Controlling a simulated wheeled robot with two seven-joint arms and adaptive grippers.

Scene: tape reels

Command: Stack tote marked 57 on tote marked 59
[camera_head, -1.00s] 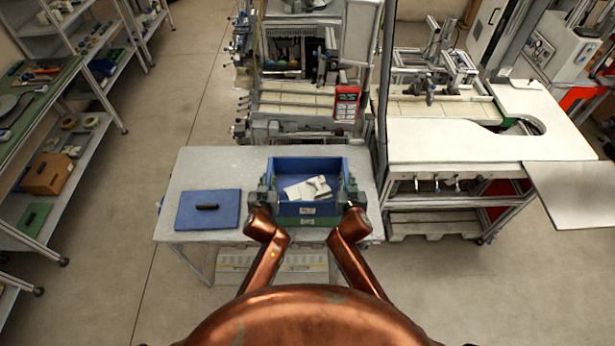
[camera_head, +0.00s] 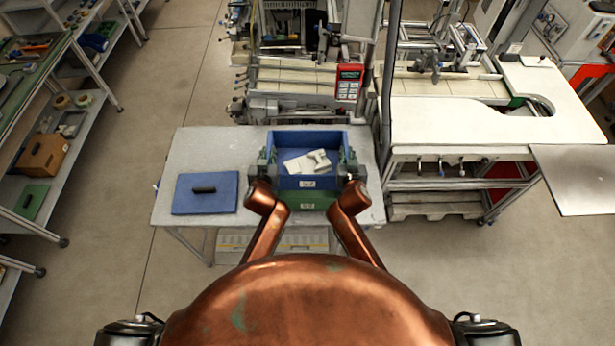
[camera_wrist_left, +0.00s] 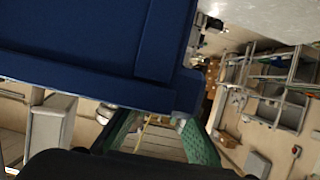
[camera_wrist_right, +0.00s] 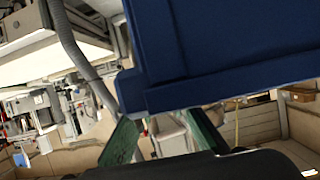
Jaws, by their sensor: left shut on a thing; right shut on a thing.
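A blue tote (camera_head: 308,183) with pale parts inside is held between my two grippers, above a green tote (camera_head: 325,201) on the table. Each tote has a white front label, too small to read, so I cannot tell which is 57 or 59. My left gripper (camera_head: 264,170) is shut on the blue tote's left side and my right gripper (camera_head: 350,170) on its right side. The blue tote's wall fills the top of the left wrist view (camera_wrist_left: 80,45) and the right wrist view (camera_wrist_right: 210,45). The blue tote hides much of the green one.
A blue panel (camera_head: 204,193) with a dark handle lies on the grey table (camera_head: 215,150) left of the totes. Machinery (camera_head: 300,75) stands close behind the table. A white worktop (camera_head: 450,118) is at the right; shelves (camera_head: 60,145) stand at far left.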

